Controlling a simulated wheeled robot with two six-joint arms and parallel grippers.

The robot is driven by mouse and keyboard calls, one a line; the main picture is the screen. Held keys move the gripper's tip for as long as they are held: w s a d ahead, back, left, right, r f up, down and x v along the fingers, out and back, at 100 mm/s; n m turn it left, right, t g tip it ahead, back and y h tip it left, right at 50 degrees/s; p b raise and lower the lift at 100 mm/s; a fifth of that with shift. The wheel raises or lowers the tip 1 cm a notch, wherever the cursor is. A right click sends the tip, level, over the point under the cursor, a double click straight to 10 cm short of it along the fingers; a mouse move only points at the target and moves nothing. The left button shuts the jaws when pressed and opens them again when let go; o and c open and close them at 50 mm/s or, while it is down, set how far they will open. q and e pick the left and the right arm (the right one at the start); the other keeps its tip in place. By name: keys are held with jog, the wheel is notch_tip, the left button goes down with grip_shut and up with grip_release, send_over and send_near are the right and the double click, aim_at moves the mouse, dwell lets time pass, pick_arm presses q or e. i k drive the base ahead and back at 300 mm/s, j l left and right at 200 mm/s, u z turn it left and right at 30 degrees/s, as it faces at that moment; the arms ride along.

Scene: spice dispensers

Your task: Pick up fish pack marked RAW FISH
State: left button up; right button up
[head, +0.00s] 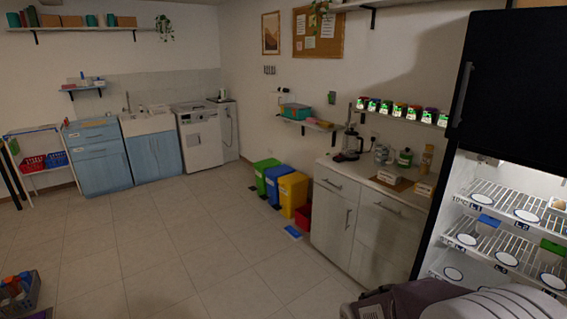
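I cannot make out a pack marked RAW FISH in the head view. The open fridge (461,193) stands at the right edge, with lit wire shelves carrying white round plates and labels such as L1 and L2. A small pale container (558,203) is cut by the right edge. Neither of my grippers is in view.
Green, blue and yellow bins (293,193) line the wall. A purple-grey object (400,302) fills the lower right. The tiled floor (170,240) is mostly clear.

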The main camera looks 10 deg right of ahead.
aim_at(386, 175)
jog(key=i+z, duration=0.2)
jog(key=i, duration=2.45)
jog(key=i+z, duration=0.4)
jog(key=i+j+z, duration=0.1)
jog(key=i+z, duration=0.25)
jog(key=i, duration=0.15)
jog(key=i+j+z, duration=0.2)
jog(key=i+z, duration=0.2)
jog(key=i+j+z, duration=0.1)
jog(key=i+z, duration=0.35)
jog(key=i+j+z, duration=0.2)
jog(key=z, duration=0.25)
